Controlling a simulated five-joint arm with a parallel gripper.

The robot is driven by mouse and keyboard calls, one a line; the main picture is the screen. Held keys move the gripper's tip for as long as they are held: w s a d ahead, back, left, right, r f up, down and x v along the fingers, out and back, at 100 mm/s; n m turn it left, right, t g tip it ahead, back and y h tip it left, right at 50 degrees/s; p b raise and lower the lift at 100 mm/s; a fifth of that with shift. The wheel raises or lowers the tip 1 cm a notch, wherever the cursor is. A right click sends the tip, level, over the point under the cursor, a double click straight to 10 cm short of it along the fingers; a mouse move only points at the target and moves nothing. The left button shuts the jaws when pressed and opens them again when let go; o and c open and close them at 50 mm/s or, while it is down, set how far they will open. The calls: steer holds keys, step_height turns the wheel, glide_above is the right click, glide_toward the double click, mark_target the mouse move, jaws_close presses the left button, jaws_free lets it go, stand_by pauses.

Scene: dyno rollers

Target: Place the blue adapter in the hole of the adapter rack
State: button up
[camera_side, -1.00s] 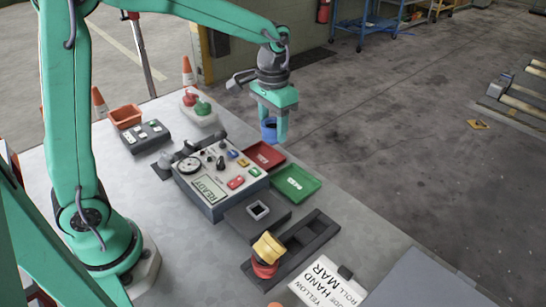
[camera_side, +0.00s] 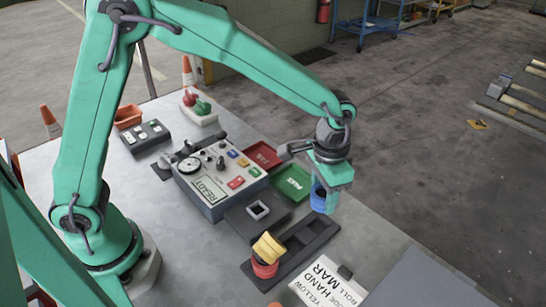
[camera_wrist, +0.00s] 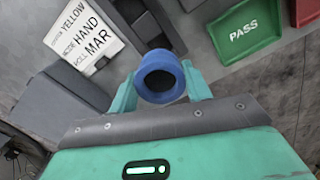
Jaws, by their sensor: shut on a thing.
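The blue adapter (camera_side: 317,197) is a short hollow cylinder held between the fingers of my gripper (camera_side: 326,205). In the wrist view the adapter (camera_wrist: 160,58) shows its round open end between the two teal fingertips (camera_wrist: 161,86). My gripper is shut on it and holds it above the table, near the far right end of the dark adapter rack (camera_side: 301,261). Square openings show along the rack, and a yellow piece (camera_side: 268,247) and a red piece (camera_side: 264,268) are stacked at its near left end. In the wrist view the rack (camera_wrist: 127,12) is partly hidden.
A white label card (camera_side: 325,288) lies in front.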

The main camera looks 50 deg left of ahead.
steer(key=shift+f, duration=0.1)
steer(key=shift+f, duration=3.3)
steer(key=shift+f, duration=0.55)
steer(key=o, duration=1.3)
steer(key=shift+c, duration=0.2)
steer(key=shift+r, duration=0.1)
steer(key=shift+r, duration=3.85)
